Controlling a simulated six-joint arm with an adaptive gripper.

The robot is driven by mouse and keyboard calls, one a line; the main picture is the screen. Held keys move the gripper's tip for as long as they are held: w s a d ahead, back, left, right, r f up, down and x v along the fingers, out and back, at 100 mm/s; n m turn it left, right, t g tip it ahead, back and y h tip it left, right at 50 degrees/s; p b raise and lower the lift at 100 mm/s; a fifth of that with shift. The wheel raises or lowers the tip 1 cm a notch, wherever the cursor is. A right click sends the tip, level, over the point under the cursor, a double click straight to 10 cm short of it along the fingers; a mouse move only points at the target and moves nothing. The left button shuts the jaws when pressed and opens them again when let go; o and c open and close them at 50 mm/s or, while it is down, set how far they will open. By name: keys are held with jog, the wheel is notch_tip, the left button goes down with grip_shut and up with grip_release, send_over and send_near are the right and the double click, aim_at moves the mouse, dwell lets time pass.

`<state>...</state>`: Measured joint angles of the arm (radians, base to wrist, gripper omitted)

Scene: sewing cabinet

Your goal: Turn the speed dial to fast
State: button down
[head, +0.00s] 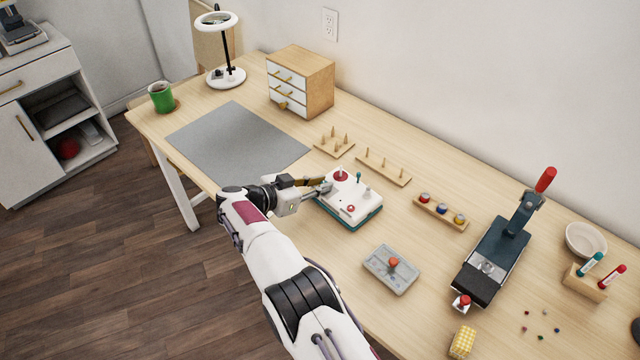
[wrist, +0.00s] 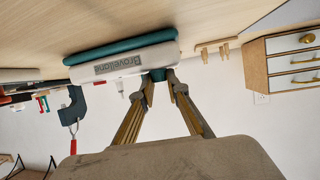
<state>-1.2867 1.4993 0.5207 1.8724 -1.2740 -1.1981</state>
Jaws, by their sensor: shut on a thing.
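A small white machine (head: 338,205) with a teal base stands on the table in the head view. In the wrist view, which looks upside down, its white side with a name label (wrist: 115,66) faces me. My gripper (head: 325,187) reaches in from the left, at the machine's near-left side. In the wrist view my gripper (wrist: 158,80) has its fingertips closed around a small teal knob (wrist: 157,74) by the machine's body, which appears to be the speed dial. The fingers hide most of it, so its pointer and setting cannot be read.
A red disc (head: 341,175) and a red knob (head: 351,208) are on the machine's top. Pegged wooden racks (head: 384,171) stand behind it. A grey box with a red button (head: 392,270) lies to the front right. A grey mat (head: 235,145) lies clear at left.

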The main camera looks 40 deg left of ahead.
dwell(0.3)
jog(key=c, duration=2)
grip_release()
jog(key=shift+o, duration=0.2)
jog(key=shift+s+r, duration=0.1)
jog(key=shift+s, duration=0.05)
